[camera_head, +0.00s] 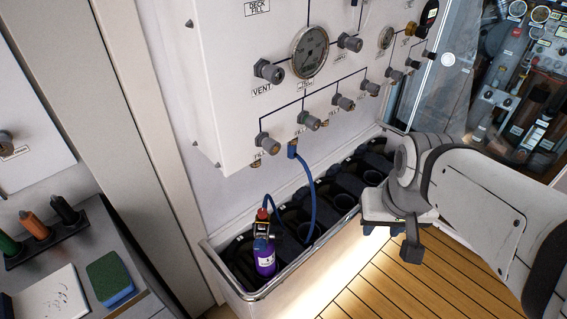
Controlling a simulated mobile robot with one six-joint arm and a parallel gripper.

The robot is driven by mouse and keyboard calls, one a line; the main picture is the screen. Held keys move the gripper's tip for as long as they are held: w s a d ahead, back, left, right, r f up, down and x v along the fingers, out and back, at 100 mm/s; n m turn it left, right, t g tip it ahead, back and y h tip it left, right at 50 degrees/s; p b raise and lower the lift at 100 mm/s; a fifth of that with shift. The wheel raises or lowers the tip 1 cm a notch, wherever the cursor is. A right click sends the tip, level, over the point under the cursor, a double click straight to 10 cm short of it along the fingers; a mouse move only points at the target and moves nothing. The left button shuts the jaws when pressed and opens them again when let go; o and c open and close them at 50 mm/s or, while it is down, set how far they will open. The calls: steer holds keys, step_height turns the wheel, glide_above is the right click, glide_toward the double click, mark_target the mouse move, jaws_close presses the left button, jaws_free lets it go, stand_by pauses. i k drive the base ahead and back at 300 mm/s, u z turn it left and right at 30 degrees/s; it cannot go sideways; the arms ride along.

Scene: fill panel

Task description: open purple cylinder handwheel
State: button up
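The purple cylinder (265,262) stands upright in the near left end of a rack below the panel. It has a white label and a dark and brass-coloured valve at its top. A small red part (262,214) sits on top of the valve; it is too small to tell whether this is the handwheel. My gripper (412,246) hangs to the right of the rack, over the wooden floor and well apart from the cylinder. Its fingers are seen edge-on and appear empty, and their opening cannot be made out.
A blue hose (311,195) hangs from a fitting on the white fill panel (232,90) beside the cylinder. The rack (212,250) has a raised metal rim and several dark slots. A bench (130,255) with a green-and-blue sponge stands left.

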mark_target(278, 236)
steer(key=u, duration=1.55)
steer(key=k, duration=1.1)
steer(key=z, duration=0.45)
steer(key=i, duration=1)
steer(key=z, duration=0.05)
steer(key=k, duration=0.4)
steer(key=u, duration=0.05)
steer(key=i, duration=0.1)
steer(key=z, duration=0.05)
